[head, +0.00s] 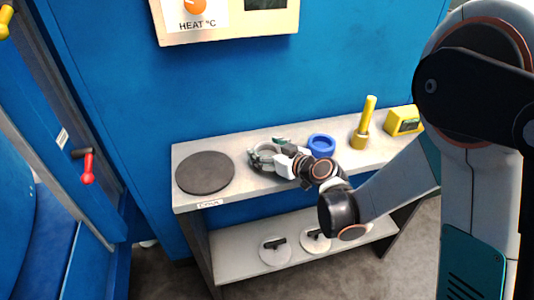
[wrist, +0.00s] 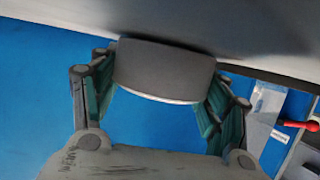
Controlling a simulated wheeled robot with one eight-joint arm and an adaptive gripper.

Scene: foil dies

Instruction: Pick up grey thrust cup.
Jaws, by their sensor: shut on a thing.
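The grey thrust cup (head: 266,149) is a short round grey piece over the bench top (head: 232,148), between the dark round pad and the blue ring. My gripper (head: 272,152) reaches it from the right and is shut on it. In the wrist view the cup (wrist: 165,68) sits between the two green-padded fingers (wrist: 163,78), its curved side and pale rim showing. The cup is close to the grey bench surface; I cannot tell whether it touches. Its far side is hidden.
The dark pad (head: 205,173) lies at the bench's left end. A blue ring (head: 321,145), a yellow-handled tool (head: 362,127) and a yellow box (head: 404,121) stand to the right. A blue wall with a heat panel (head: 230,28) rises behind. Two handled discs (head: 268,257) lie on the lower shelf.

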